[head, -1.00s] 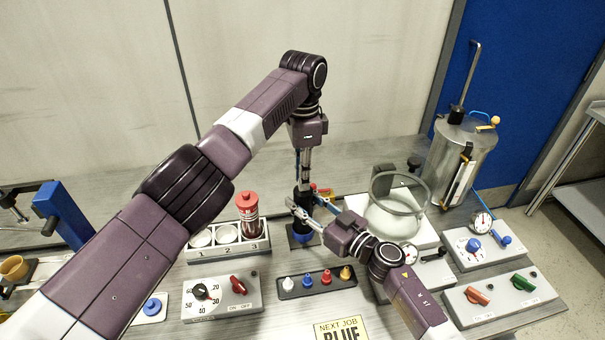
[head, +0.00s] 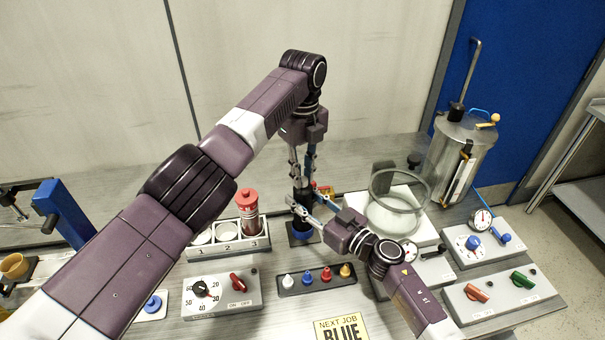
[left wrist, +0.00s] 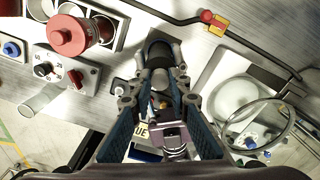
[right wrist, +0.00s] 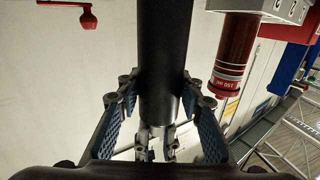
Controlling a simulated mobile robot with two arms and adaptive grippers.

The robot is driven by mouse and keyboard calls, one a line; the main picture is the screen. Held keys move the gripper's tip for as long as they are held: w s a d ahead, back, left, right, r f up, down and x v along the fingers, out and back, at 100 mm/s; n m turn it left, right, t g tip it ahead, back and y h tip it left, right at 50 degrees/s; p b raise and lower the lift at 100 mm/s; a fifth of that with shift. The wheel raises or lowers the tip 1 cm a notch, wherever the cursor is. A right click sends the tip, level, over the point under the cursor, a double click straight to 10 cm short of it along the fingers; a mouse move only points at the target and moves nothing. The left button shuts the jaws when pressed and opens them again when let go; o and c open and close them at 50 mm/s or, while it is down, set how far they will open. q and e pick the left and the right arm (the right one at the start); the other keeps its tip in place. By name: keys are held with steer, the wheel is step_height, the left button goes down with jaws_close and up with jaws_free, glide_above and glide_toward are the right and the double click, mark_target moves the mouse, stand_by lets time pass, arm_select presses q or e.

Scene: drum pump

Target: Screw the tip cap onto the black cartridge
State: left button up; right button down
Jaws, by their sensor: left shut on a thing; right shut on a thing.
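The black cartridge (right wrist: 165,60) stands upright in the blue-collared holder (head: 302,233) in the head view. My right gripper (head: 297,203) reaches in from the right and is shut around the cartridge's upper part; its fingers flank it in the right wrist view (right wrist: 158,92). My left gripper (head: 303,178) points straight down over the cartridge's top end, shut. Its fingertips (left wrist: 158,88) meet at the cartridge top in the left wrist view. The tip cap between them is mostly hidden, so I cannot tell how far it sits on the thread.
A red cartridge (head: 249,212) stands in the numbered rack (head: 228,248) at left. A tray (head: 317,280) of coloured nozzles lies in front, near a dial box (head: 222,292). A glass-ringed unit (head: 398,205) stands close to my right arm, with a steel tank (head: 458,160) behind.

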arm_select(q)
steer(key=m, duration=1)
steer(key=shift+m, duration=0.3)
steer(key=o, duration=0.7)
steer(key=shift+r, duration=0.1)
steer(key=shift+d+r, duration=0.1)
steer(key=shift+r, duration=2.05)
steer(key=shift+c, duration=0.4)
